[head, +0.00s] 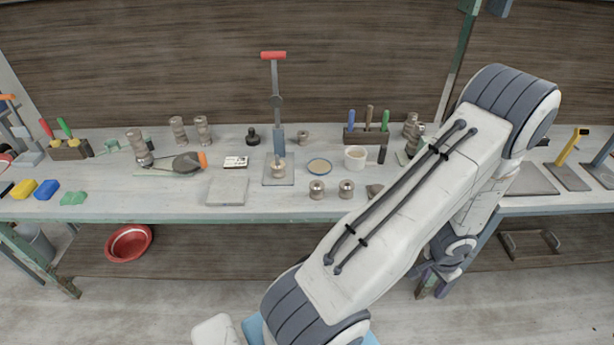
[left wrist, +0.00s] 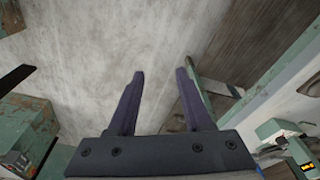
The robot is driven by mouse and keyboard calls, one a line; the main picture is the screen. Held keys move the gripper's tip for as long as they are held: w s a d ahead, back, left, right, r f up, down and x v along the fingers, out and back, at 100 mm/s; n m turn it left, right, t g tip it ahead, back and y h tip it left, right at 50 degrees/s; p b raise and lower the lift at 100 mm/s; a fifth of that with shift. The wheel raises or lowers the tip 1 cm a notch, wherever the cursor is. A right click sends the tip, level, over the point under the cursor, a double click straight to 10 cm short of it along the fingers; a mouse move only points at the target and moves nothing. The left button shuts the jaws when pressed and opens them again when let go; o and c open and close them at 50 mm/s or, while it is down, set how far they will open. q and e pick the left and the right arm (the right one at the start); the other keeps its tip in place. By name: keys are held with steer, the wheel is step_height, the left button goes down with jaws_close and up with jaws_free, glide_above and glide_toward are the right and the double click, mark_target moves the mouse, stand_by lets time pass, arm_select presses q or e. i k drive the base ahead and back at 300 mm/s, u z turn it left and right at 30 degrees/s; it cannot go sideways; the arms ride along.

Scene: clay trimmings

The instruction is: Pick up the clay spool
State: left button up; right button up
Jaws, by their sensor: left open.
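Similar ridged pieces stand in stacks (head: 179,130) at the back left. I cannot tell which one is the clay spool. My left gripper (left wrist: 161,88) is open and empty in the left wrist view, with pale floor beyond its fingers. In the head view my left arm crosses the right side and hides part of the bench; the fingers are not clear there. No spool shows in the left wrist view.
The workbench (head: 110,205) holds a red-handled press (head: 276,100), a white cup (head: 355,157), a tool block (head: 366,135) and a grey slab (head: 228,191). A red bowl (head: 129,243) sits on the lower shelf.

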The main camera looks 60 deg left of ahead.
mark_target(317, 190)
steer(key=u, duration=0.75)
steer(key=i, duration=1.05)
steer(key=u, duration=0.75)
